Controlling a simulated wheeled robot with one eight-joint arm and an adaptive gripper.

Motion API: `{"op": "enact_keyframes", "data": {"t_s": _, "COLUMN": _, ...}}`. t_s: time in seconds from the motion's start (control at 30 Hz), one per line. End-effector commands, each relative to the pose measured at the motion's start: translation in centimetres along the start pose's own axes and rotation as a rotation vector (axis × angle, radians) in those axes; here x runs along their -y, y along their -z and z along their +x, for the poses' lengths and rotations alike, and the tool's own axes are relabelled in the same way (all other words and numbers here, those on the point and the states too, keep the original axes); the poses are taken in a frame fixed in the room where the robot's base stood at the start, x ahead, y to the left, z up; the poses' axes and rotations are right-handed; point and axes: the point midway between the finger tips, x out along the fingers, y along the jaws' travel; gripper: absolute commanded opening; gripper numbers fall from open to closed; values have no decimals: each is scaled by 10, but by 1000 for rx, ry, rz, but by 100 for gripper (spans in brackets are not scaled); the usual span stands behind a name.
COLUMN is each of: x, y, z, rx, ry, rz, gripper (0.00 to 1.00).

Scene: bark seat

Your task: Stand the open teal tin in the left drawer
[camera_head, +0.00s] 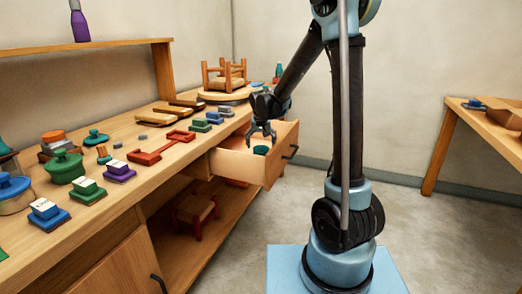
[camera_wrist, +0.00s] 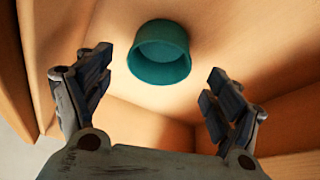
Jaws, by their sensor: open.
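The open teal tin (camera_wrist: 160,70) stands on the floor of a pulled-out wooden drawer, seen from above in the wrist view with its open mouth showing. In the head view the tin (camera_head: 261,150) shows as a small teal shape inside the drawer (camera_head: 270,172). My gripper (camera_head: 262,141) is above the drawer. In the wrist view my gripper (camera_wrist: 157,97) has its fingers spread wide, one on each side of the tin and apart from it. Nothing is between the fingers. The tin's far underside is hidden.
The workbench (camera_head: 150,128) above holds a green pot (camera_head: 65,166), red bracket-like pieces (camera_head: 160,148) and several coloured blocks. A small stool (camera_head: 195,209) sits on the shelf below. The floor right of the drawer is clear.

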Motion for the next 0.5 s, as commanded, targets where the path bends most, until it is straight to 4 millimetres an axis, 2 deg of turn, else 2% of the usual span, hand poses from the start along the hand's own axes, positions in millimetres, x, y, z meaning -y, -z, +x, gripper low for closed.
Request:
{"op": "enact_keyframes", "data": {"t_s": 0.3, "x": 1, "y": 0, "z": -42, "rx": 0, "ry": 0, "rz": -2, "gripper": 84}}
{"op": "enact_keyframes", "data": {"t_s": 0.5, "x": 1, "y": 0, "z": -55, "rx": 0, "ry": 0, "rz": -2, "gripper": 84}}
